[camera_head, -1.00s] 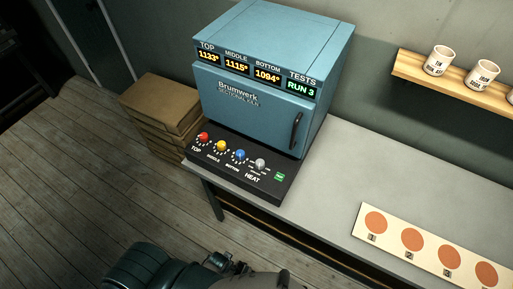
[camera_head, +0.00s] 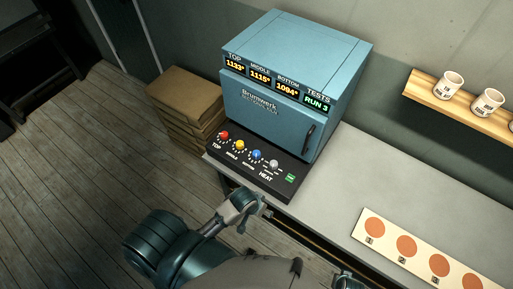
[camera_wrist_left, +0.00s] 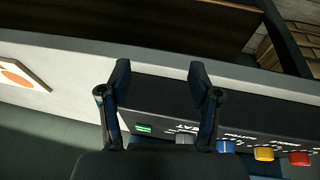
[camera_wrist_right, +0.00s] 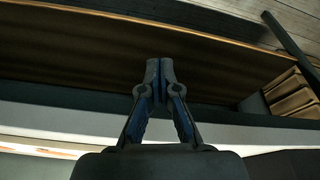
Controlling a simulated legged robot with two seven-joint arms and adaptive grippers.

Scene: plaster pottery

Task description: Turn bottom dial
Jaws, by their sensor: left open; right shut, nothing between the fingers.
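The blue bottom dial (camera_head: 257,155) sits on the black sloped panel at the front of the blue kiln (camera_head: 270,110). It is the third of the coloured dials, after the red and yellow ones. My left gripper (camera_head: 250,203) is just in front of the panel's near edge, below the blue dial in the head view. In the left wrist view my left gripper (camera_wrist_left: 159,78) is open and empty, with the blue dial (camera_wrist_left: 226,146) beyond and right of its fingers. My right gripper (camera_wrist_right: 160,68) is shut and empty near the counter's front edge.
The red dial (camera_head: 224,135), yellow dial (camera_head: 240,145) and grey heat knob (camera_head: 274,163) flank the blue dial closely. A green button (camera_head: 291,178) is at the panel's right end. Stacked boxes (camera_head: 185,105) stand left of the counter. A card with orange discs (camera_head: 440,265) lies at right.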

